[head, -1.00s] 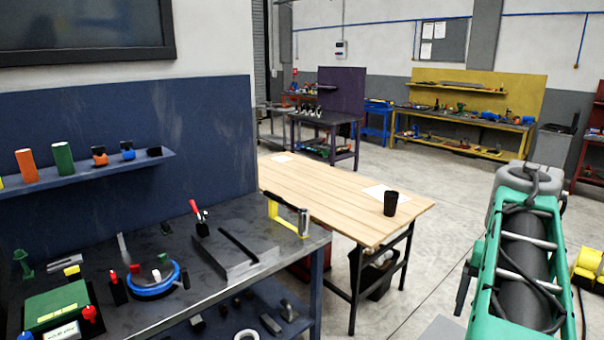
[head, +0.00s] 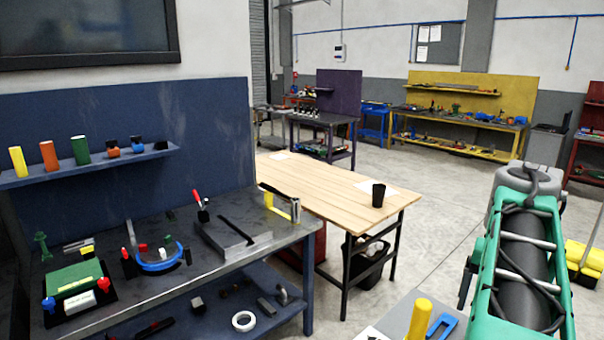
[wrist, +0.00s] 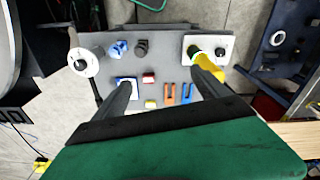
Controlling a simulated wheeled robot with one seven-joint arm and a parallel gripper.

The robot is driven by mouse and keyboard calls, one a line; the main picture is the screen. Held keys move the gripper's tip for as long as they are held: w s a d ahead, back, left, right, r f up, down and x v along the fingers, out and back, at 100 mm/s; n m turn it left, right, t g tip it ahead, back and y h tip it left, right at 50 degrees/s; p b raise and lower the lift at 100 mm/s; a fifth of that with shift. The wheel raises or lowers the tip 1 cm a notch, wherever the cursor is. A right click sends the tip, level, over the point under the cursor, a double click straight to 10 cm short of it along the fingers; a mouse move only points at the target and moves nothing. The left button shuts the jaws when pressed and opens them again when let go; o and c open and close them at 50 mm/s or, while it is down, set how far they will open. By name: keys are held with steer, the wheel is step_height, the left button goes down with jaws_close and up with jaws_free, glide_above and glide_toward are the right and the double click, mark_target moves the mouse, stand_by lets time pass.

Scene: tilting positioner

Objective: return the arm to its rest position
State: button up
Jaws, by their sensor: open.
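My arm (head: 520,260), green with a dark core and cables, stands at the right of the head view. Its far end and gripper are outside that view. In the wrist view my gripper (wrist: 165,80) is open, with its two dark fingers wide apart. I see nothing held between them. Beyond the fingers is a grey tray top (wrist: 170,45) with small blue, red, orange and yellow parts. A yellow part (wrist: 208,67) appears beside the right finger; I cannot tell whether they touch.
A dark workbench (head: 130,285) at the left carries a green box (head: 75,280) and a blue curved piece (head: 160,262). A wooden table (head: 325,190) with a black cup (head: 378,195) stands behind. A yellow cylinder (head: 418,318) stands at the bottom edge. Open floor lies right of the table.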

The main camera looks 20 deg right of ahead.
step_height(320, 180, down, 8)
steer(key=w+d+h, duration=0.1)
steer(key=w+d, duration=0.1)
steer(key=a+f+n+t+b, duration=0.1)
steer(key=a+f+b, duration=0.1)
steer(key=a+f, duration=0.5)
steer(key=w+a+f+n+b, duration=0.2)
steer(key=a+f+n, duration=0.1)
steer(key=a, duration=0.6)
steer(key=w+a+f+n+t+y+b, duration=0.1)
steer(key=a+f+n+b, duration=0.2)
steer(key=a, duration=0.6)
steer(key=w+a+f+n+t+b, duration=0.1)
steer(key=w+a+f+n+b, duration=0.1)
steer(key=a, duration=0.7)
steer(key=shift+w+a+f+n+y+b, duration=0.35)
steer(key=shift+f+n+b, duration=0.1)
steer(key=shift+f+n, duration=0.55)
